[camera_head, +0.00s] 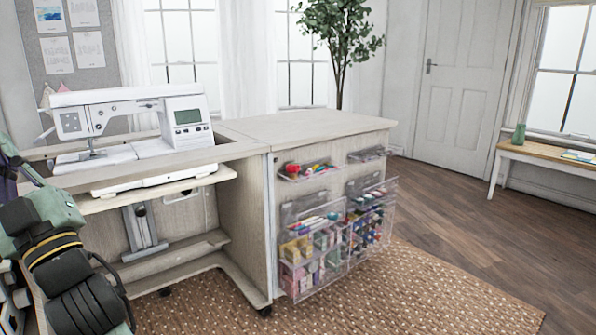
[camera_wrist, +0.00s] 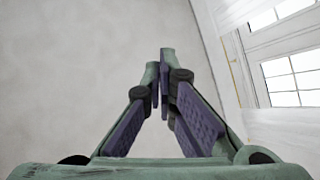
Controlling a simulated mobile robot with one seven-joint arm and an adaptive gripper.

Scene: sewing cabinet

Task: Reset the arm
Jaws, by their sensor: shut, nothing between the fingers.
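My gripper (camera_wrist: 160,75) shows in the wrist view with its two green fingers and purple pads brought together at the tips. It is shut and holds nothing. Behind it is a plain pale surface, with white-framed windows at the right. In the head view, part of my green and black arm shows at the lower left edge. The fingertips cannot be made out clearly there.
A sewing cabinet (camera_head: 310,127) stands close to my arm, with a sewing machine (camera_head: 135,112) set in it. Clear bins (camera_head: 325,245) of supplies hang on its side. A plant (camera_head: 340,30) stands behind. The wooden floor (camera_head: 450,210) at the right is clear.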

